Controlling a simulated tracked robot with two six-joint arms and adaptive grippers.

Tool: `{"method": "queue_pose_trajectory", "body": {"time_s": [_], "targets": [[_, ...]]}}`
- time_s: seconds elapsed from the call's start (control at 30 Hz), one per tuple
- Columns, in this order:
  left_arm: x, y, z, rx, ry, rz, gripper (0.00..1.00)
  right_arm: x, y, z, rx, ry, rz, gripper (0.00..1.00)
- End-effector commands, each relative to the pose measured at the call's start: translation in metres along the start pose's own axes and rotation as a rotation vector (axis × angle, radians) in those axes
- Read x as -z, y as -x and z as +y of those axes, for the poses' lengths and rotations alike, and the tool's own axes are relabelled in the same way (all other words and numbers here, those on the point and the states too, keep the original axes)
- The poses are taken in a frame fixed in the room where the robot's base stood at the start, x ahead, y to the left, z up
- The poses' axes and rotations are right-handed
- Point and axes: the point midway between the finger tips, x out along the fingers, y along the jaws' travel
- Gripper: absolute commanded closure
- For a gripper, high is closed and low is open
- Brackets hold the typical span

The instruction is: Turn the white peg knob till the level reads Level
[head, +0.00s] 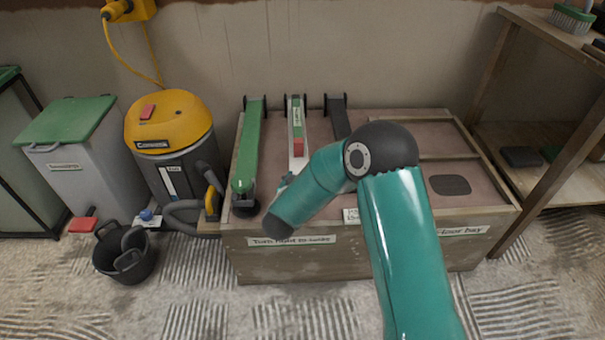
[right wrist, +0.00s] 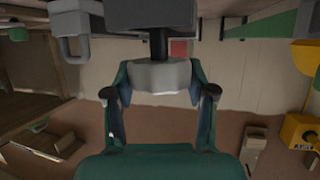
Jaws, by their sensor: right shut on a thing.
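Three bars lie side by side on the workbench: a green one (head: 250,140), a white one (head: 297,168) and a dark one (head: 338,118). The white bar carries a green labelled strip (head: 297,112) and a red block (head: 298,147); the lettering is too small to read. My right arm hides the white bar's near end and most of my right gripper (head: 284,184). In the right wrist view, my right gripper (right wrist: 160,92) is shut on the pale white knob (right wrist: 158,75), which sits on a dark shaft. My left gripper is out of view.
The wooden bench (head: 330,262) has a dark oval pad (head: 450,185) and framed bays at right. A yellow-topped vacuum (head: 172,125), a green-lidded bin (head: 75,130) and a black bucket (head: 124,252) stand left. Shelving (head: 520,130) stands at right.

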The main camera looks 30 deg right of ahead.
Motion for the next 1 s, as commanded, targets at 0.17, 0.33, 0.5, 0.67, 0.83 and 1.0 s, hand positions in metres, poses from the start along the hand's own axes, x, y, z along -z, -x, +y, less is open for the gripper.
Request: {"method": "queue_pose_trajectory", "body": {"time_s": [0.17, 0.33, 0.5, 0.67, 0.83, 1.0], "targets": [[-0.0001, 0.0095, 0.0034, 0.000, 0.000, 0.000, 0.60, 0.0013, -0.0004, 0.0020, -0.064, -0.026, -0.001, 0.79], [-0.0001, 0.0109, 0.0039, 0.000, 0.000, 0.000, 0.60, 0.0012, -0.0012, 0.0031, -0.087, -0.037, 0.001, 0.79], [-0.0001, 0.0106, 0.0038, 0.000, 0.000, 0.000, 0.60, 0.0009, -0.0016, 0.0039, -0.090, -0.039, 0.002, 0.79], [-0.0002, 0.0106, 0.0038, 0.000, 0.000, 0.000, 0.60, 0.0010, -0.0018, 0.0045, -0.091, -0.039, 0.002, 0.79], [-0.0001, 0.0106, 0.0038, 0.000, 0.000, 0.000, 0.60, 0.0009, -0.0017, 0.0043, -0.089, -0.038, 0.001, 0.19], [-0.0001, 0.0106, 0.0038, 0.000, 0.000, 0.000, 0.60, 0.0007, -0.0013, 0.0035, -0.087, -0.037, 0.001, 0.19]]}}
